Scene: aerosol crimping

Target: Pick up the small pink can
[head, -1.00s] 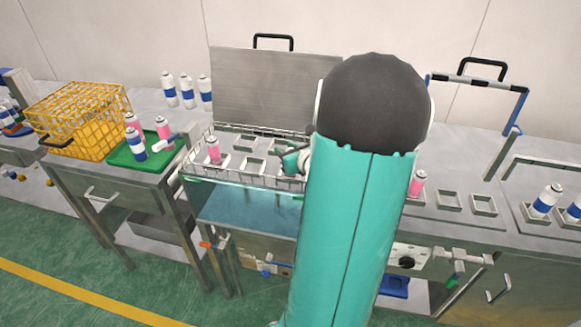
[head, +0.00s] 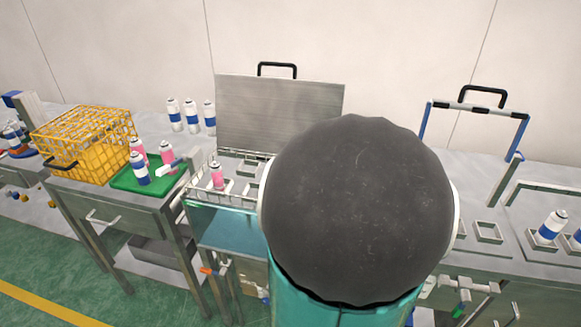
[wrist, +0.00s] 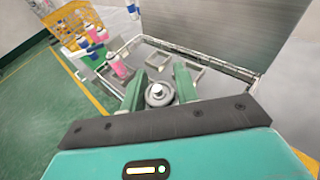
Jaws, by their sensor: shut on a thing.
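My gripper (wrist: 158,92) is shut on a can (wrist: 160,95) in the wrist view. I look down on its pale domed top and valve between the green fingers; its body colour is hidden. It is over the wire rack of the open bath. A small pink can (head: 216,177) stands upright in the rack's left part, apart from my gripper, and also shows in the wrist view (wrist: 119,67). In the head view my arm hides the gripper and the held can.
A green tray (head: 128,183) with pink and blue-white cans and a yellow wire crate (head: 60,150) stand to the left. A raised steel lid (head: 275,112) stands behind the rack. Blue-white cans stand behind and at the right. Empty square holders (head: 488,232) show at right.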

